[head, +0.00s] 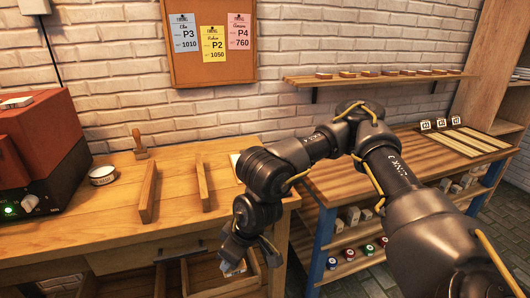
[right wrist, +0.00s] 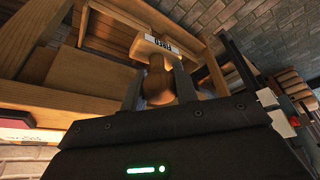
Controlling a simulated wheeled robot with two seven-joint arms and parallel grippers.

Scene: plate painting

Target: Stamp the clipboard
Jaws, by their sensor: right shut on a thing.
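My right gripper (head: 236,264) hangs over the open drawer (head: 222,291) at the front of the wooden workbench (head: 60,240). In the right wrist view it is shut on a stamp (right wrist: 157,86) by its brown wooden handle. The stamp's pale head carries a label with dark marks and points away from the wrist. In the head view the held stamp is only a small pale patch between the fingers. I cannot make out the clipboard for certain; a pale flat edge (head: 234,160) shows at the back of the bench, partly behind my arm. My left gripper is not in view.
Another wooden-handled tool (head: 138,144) stands at the back of the bench beside a round tin (head: 103,175). Two wooden rails (head: 148,193) stand upright on the bench. A red machine (head: 45,140) fills the left. A striped table (head: 340,185) stands at the right.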

